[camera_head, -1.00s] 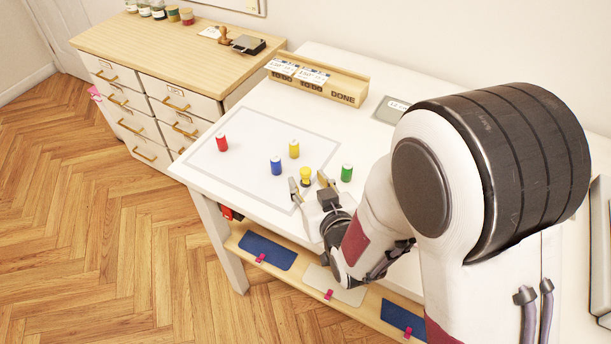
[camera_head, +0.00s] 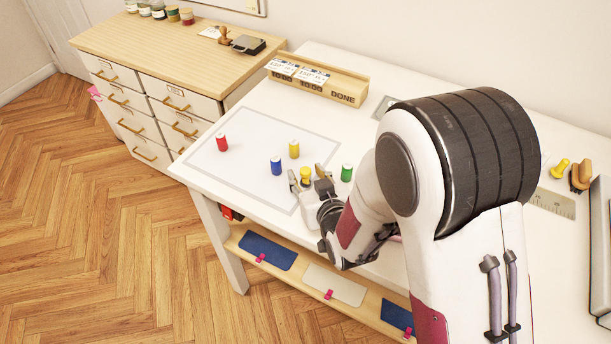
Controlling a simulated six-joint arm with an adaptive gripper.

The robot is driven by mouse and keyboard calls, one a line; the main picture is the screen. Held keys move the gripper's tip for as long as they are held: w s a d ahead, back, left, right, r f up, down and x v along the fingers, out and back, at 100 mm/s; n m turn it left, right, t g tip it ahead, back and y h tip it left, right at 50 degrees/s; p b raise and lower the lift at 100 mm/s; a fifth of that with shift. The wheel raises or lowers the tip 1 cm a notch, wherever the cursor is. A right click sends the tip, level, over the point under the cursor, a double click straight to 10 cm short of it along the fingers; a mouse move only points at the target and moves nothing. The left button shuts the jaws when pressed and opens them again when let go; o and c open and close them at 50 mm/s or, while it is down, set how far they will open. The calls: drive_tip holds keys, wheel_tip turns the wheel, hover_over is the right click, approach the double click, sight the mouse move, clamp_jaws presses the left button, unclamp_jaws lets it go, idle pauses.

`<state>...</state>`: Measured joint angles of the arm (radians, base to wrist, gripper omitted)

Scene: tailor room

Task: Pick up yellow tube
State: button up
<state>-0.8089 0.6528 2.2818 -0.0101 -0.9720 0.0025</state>
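A yellow tube (camera_head: 294,149) with a pale top stands upright on the white table, just beyond my gripper. A second yellow piece (camera_head: 305,173), with a wide rounded top, shows between my gripper's fingers; its lower part is hidden. My gripper (camera_head: 308,181) is low over the table near its front edge. Its fingers are apart, one on each side of this second piece. I cannot tell whether they touch it. The yellow tube is outside the fingers.
A blue tube (camera_head: 277,166) stands left of my gripper, a green tube (camera_head: 347,173) close on its right, and a red tube (camera_head: 222,143) farther left. A wooden tray (camera_head: 317,82) lies at the back. The outlined mat area (camera_head: 240,172) is mostly clear.

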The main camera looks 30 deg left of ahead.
drive_tip(key=shift+w+a+f, duration=0.3)
drive_tip(key=shift+w+a, duration=0.05)
drive_tip(key=shift+a, duration=0.05)
clamp_jaws()
